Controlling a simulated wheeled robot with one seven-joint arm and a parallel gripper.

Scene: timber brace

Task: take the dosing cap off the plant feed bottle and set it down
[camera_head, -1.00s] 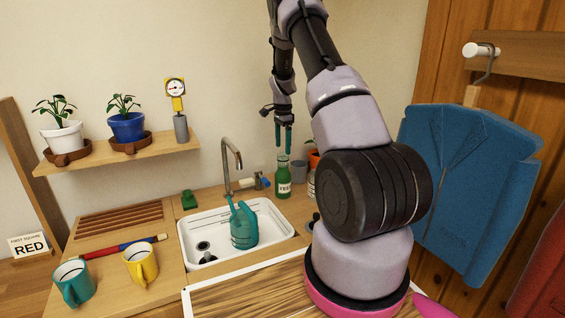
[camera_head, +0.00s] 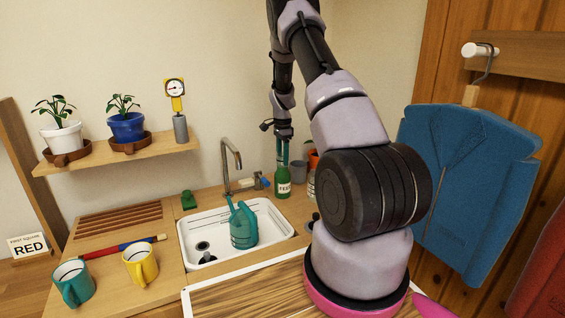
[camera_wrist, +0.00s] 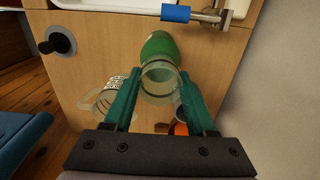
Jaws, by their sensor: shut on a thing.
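The plant feed bottle (camera_head: 283,184) is green with a pale label and stands upright on the wooden counter, right of the sink. In the wrist view its green body (camera_wrist: 160,46) shows beyond the clear dosing cap (camera_wrist: 159,80). My gripper (camera_head: 283,158) points down over the bottle top. In the wrist view the teal fingers of my gripper (camera_wrist: 155,88) are shut on the cap, one on each side. The cap appears to be still at the bottle's mouth; the exact join is hard to see.
A grey cup (camera_head: 299,170), an orange pot (camera_head: 314,158) and a clear jar (camera_wrist: 105,100) stand close beside the bottle. The white sink (camera_head: 190,232) with a teal watering can (camera_head: 243,226) and the tap (camera_head: 229,165) are to the left.

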